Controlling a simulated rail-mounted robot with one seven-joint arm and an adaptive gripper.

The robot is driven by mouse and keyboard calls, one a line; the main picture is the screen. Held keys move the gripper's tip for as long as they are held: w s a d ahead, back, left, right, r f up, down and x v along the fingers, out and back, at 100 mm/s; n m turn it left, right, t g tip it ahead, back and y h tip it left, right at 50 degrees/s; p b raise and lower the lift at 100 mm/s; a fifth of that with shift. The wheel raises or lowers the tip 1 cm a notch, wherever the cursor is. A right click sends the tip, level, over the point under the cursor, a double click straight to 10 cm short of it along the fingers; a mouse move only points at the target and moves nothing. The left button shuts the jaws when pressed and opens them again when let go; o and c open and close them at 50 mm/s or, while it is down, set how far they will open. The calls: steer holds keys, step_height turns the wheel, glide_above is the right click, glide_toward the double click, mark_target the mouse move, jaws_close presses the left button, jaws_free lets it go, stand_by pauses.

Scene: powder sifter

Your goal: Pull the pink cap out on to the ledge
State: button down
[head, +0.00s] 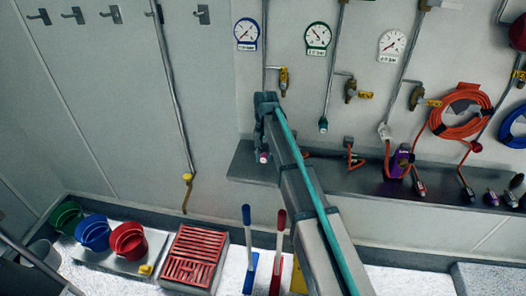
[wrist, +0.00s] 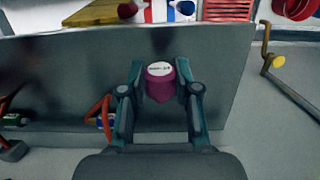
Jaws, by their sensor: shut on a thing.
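The pink cap (wrist: 159,88) has a white round top with small dark print and sits between my fingertips. My gripper (wrist: 159,76) is shut on it, one finger on each side. In the head view my gripper (head: 263,148) is over the left end of the grey ledge (head: 242,166), and the cap (head: 263,157) shows as a small pink and white spot. The ledge also fills the middle of the wrist view (wrist: 60,70). I cannot tell whether the cap touches the ledge.
A purple item (head: 400,161) and hose ends stand further right on the ledge. Gauges and valves hang on the wall above. Below are a red grate (head: 193,258), coloured buckets (head: 128,240) and blue and red handles (head: 247,240). The ledge around my gripper looks clear.

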steer(key=shift+w+d+f+b, duration=0.1)
steer(key=shift+w+f+b, duration=0.65)
steer(key=shift+w+f, duration=0.35)
steer(key=shift+w+d+f+b, duration=0.1)
steer(key=shift+w+f+b, duration=0.65)
steer(key=shift+f, duration=1.4)
steer(key=c, duration=0.7)
jaws_free()
steer(key=shift+c, duration=0.2)
steer(key=shift+r, duration=0.1)
step_height(320, 180, up, 12)
steer(key=w, duration=0.1)
steer(key=shift+w, duration=0.35)
steer(key=shift+d, duration=0.1)
